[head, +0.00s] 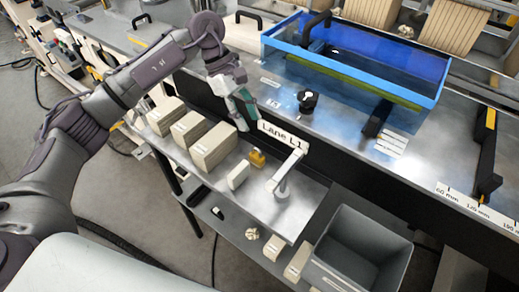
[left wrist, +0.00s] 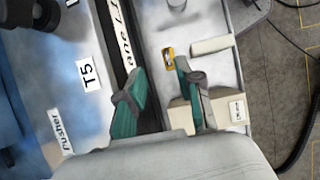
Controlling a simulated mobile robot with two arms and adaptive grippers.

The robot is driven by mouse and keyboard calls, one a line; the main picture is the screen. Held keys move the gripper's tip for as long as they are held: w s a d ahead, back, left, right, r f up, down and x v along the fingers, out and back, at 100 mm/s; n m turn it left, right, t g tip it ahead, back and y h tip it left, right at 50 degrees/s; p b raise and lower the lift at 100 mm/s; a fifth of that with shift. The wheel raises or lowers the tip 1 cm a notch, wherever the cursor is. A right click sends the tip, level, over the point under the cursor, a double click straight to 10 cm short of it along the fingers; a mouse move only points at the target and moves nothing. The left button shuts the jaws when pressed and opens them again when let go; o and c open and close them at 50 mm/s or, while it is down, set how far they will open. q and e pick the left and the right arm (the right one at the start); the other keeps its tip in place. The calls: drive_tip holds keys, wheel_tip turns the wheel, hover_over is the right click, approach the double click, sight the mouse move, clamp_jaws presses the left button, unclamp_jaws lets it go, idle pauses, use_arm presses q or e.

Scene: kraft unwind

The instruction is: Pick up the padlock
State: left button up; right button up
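A small yellow padlock (head: 257,157) stands on the grey metal shelf (head: 312,200), between a white block and the "Lane L1" sign. It also shows in the left wrist view (left wrist: 168,57), beyond the fingertips. My left gripper (head: 243,108) hangs above the shelf, up and left of the padlock in the head view and apart from it. In the left wrist view its two teal-padded fingers (left wrist: 160,84) are spread with nothing between them. The right gripper is not in view.
Several beige boxes (head: 212,147) line the shelf's left part, and a white block (head: 238,176) stands close to the padlock. A grey bin (head: 358,250) stands at the lower right.

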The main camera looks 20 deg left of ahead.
sight(258, 156)
use_arm(q)
drive_tip(key=shift+y, duration=0.5)
drive_tip(key=f, duration=0.2)
drive_tip(key=f+p, duration=0.1)
drive_tip(key=f, duration=0.1)
drive_tip(key=s+f+p, duration=0.1)
drive_tip(key=f, duration=0.2)
drive_tip(key=shift+d+f, duration=0.1)
drive_tip(key=shift+d, duration=0.3)
drive_tip(key=p+x, duration=0.1)
drive_tip(key=x, duration=0.1)
drive_tip(key=p+x, duration=0.2)
drive_tip(key=shift+s+d+f, duration=0.15)
drive_tip(key=shift+d+f, duration=0.05)
drive_tip(key=shift+d, duration=0.3)
drive_tip(key=shift+d+f, duration=0.1)
drive_tip(key=shift+f, duration=0.25)
clamp_jaws()
